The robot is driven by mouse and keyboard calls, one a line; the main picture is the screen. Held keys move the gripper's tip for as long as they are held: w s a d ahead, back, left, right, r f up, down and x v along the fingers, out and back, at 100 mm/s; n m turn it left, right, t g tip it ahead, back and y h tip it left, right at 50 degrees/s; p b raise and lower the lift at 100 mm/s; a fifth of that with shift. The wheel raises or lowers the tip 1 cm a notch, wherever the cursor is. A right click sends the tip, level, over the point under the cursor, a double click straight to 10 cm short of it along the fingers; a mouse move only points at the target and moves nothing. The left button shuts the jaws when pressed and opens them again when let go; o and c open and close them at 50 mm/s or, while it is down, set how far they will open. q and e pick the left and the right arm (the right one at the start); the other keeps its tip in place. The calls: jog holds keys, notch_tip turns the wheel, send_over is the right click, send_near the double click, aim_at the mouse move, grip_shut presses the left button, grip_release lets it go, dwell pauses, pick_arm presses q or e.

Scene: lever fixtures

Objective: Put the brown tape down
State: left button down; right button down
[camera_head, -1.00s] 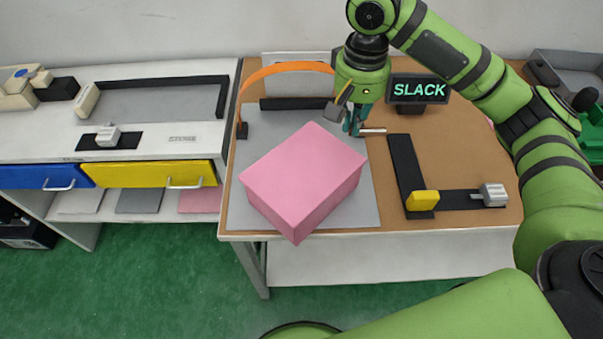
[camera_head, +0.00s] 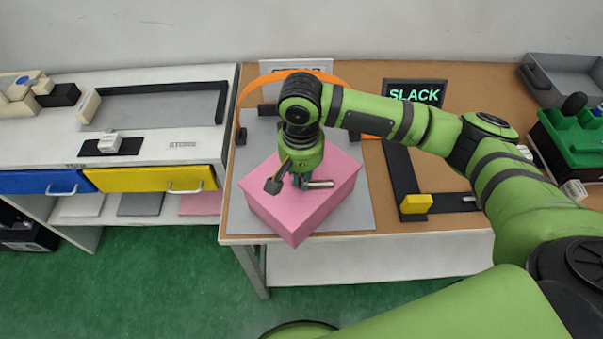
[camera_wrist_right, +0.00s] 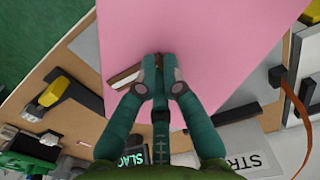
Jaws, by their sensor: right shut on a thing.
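My right gripper (camera_head: 302,183) is shut on a small flat strip, the brown tape (camera_head: 320,184), which sticks out to the right of the fingers. In the right wrist view the fingertips (camera_wrist_right: 158,70) meet on the tape, whose brown and pale end (camera_wrist_right: 125,76) shows at their left. The rest of the tape is hidden by the fingers. The gripper is over the top face of the pink box (camera_head: 335,177). I cannot tell whether the tape touches the box. My left gripper is not in view.
The pink box stands on a grey mat (camera_head: 358,215) on the brown table. An orange strap (camera_head: 250,90) arches behind it. A black SLACK sign (camera_head: 414,92), a yellow block (camera_head: 416,203) and a green fixture (camera_head: 575,140) lie to the right. A white drawer bench (camera_head: 200,140) stands left.

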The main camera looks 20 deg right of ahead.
jog(key=c, duration=1.4)
grip_release()
jog(key=shift+f, duration=0.1)
jog(key=shift+r, duration=0.25)
notch_tip(320, 180, up, 12)
jog(key=shift+f+b, duration=0.1)
jog(key=shift+b, duration=0.55)
